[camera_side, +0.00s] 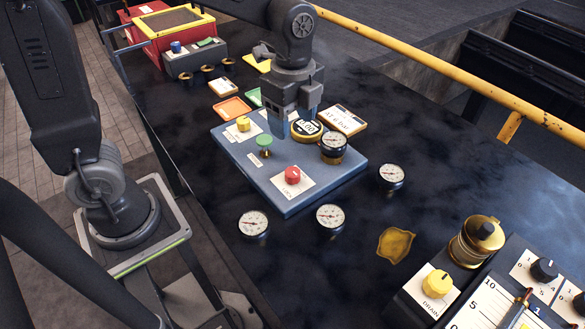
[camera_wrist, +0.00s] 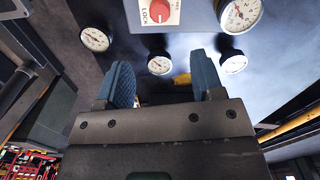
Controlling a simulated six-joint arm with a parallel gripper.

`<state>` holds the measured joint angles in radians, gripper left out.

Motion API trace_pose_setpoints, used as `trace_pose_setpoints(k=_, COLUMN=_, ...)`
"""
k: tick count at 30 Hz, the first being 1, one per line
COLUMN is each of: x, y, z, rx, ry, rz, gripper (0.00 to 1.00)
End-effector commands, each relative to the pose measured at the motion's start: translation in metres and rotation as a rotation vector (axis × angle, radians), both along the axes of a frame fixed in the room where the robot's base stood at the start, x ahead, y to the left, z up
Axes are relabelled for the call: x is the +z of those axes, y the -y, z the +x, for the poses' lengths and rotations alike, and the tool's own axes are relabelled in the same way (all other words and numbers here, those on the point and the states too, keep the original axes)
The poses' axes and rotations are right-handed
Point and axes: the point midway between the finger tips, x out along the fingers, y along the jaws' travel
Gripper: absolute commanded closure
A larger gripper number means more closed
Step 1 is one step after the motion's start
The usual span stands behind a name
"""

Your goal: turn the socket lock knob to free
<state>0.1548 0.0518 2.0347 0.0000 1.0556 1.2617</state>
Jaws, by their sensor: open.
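The socket lock knob (camera_side: 292,174) is red and sits on a white label plate near the front edge of a blue panel (camera_side: 330,184). In the wrist view the red knob (camera_wrist: 161,9) is at the top edge, partly cut off, with the word LOCK beside it; its exact setting is hard to read. My gripper (camera_side: 293,122) is open and empty. It is above the back part of the blue panel, behind the red knob and not touching it. In the wrist view its two blue-padded fingers (camera_wrist: 163,85) are spread apart, below the knob.
A green knob (camera_side: 264,142), a yellow knob (camera_side: 243,124) and a gauge (camera_side: 333,144) stand on the panel close to my gripper. Loose gauges (camera_side: 330,216) stand in front. A brass valve (camera_side: 478,240) and a yellow drain knob (camera_side: 438,281) are at right. The dark table between is mostly clear.

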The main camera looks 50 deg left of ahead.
Motion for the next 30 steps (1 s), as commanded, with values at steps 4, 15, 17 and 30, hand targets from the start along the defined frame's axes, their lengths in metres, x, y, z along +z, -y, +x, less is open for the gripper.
trace_pose_setpoints(k=4, x=-0.017, y=0.000, z=-0.001, rx=-0.002, ry=-0.006, rz=0.001, gripper=0.39)
trace_pose_setpoints(k=15, x=-0.092, y=0.000, z=-0.001, rx=0.002, ry=-0.005, rz=0.001, gripper=0.39)
trace_pose_setpoints(k=17, x=-0.102, y=0.000, z=-0.001, rx=0.002, ry=-0.005, rz=0.001, gripper=0.39)
trace_pose_setpoints(k=30, x=-0.135, y=0.000, z=0.000, rx=0.003, ry=0.001, rz=0.000, gripper=0.39)
